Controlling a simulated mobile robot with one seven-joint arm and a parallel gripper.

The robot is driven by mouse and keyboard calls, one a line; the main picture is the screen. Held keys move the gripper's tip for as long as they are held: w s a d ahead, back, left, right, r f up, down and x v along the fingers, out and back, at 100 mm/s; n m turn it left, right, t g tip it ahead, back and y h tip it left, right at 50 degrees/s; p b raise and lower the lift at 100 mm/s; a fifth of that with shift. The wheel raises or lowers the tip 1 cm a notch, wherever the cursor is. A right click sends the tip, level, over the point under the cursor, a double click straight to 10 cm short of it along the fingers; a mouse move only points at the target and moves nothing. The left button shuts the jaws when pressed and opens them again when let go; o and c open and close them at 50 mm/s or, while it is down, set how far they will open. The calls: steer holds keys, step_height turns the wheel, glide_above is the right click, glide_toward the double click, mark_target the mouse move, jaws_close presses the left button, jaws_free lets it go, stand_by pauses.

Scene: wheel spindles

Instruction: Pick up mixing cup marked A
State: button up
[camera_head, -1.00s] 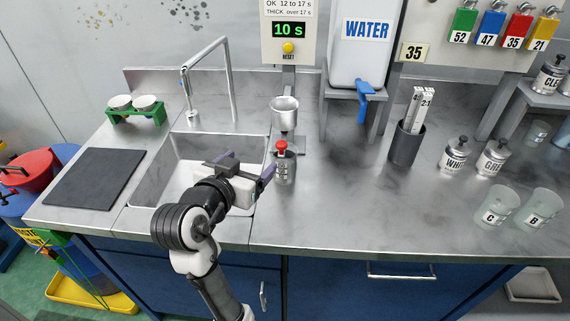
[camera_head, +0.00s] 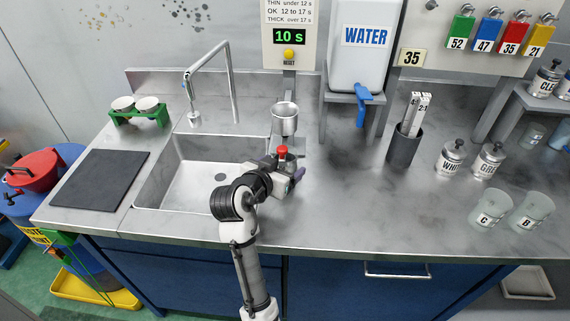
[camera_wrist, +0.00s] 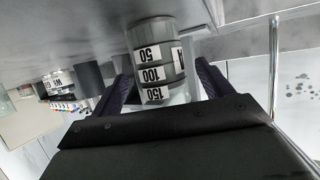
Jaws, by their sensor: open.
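A grey graduated cup (camera_wrist: 152,38) stands upside down in the wrist view, with 50, 100 and 150 labels. In the head view my gripper (camera_head: 288,170) is at the cup, just below the red knob (camera_head: 282,151), and hides most of the cup.
A metal funnel cup (camera_head: 285,118) is held above the cup, under the timer (camera_head: 290,36). The sink (camera_head: 190,175) lies to the left. Cups C (camera_head: 487,212) and B (camera_head: 532,210) stand at the right.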

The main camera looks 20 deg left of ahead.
steer(key=shift+x, duration=1.15)
steer(key=c, duration=1.3)
steer(key=shift+o, duration=0.2)
steer(key=shift+w+d+r+p, duration=0.1)
steer(key=shift+r+p, duration=0.1)
steer(key=shift+p, duration=0.1)
